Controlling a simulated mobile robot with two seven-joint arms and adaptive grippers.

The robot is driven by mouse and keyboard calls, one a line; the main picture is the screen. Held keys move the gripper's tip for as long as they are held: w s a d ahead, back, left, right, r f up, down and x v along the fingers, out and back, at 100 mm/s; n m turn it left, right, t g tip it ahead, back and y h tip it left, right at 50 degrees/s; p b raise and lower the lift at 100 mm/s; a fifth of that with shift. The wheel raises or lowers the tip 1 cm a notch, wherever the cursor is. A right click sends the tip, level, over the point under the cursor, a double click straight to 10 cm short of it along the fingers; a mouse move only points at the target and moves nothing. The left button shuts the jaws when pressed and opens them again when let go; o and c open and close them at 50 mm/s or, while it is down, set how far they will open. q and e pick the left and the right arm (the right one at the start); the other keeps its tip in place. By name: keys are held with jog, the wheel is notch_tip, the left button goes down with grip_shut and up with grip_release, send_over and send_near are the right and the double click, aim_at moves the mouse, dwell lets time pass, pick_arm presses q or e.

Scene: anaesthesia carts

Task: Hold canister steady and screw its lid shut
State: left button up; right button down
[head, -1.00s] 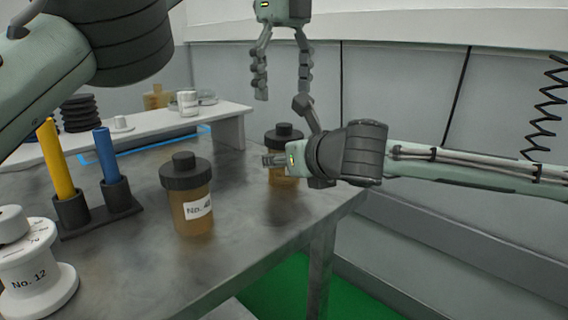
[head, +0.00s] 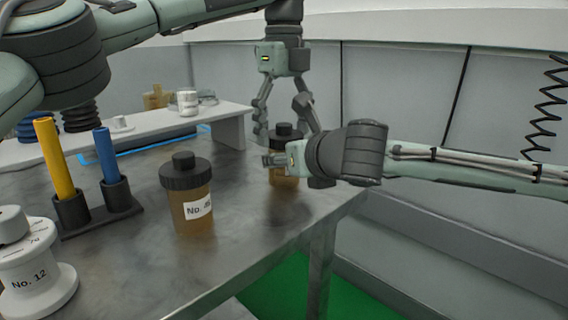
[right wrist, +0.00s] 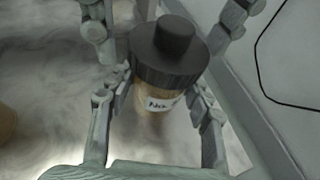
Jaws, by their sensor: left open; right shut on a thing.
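The canister (head: 284,182) is amber with a dark knobbed lid (head: 284,130) and stands upright near the table's far right corner. In the right wrist view the lid (right wrist: 170,55) sits on top of the labelled amber body (right wrist: 150,102); I cannot tell how tight it is. My right gripper (head: 277,159) is shut on the canister's body from the right, below the lid. My left gripper (head: 288,127) points straight down from above, open, with its fingers apart on either side of the lid. Its fingers also show at the top of the right wrist view.
A second amber canister (head: 190,208) with a dark lid stands nearer on the metal table (head: 130,270). A yellow and a blue rod (head: 107,155) stand in dark holders. A white spool (head: 38,275) is at front left. A raised white shelf (head: 225,125) is behind.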

pick_arm(q)
jog(key=shift+c, duration=0.5)
jog(key=c, duration=1.2)
jog(key=shift+o, duration=0.2)
jog(key=m, duration=0.5)
jog(key=shift+m, duration=0.3)
jog(key=m, duration=1.5)
jog(key=shift+m, duration=0.3)
jog(key=o, duration=1.4)
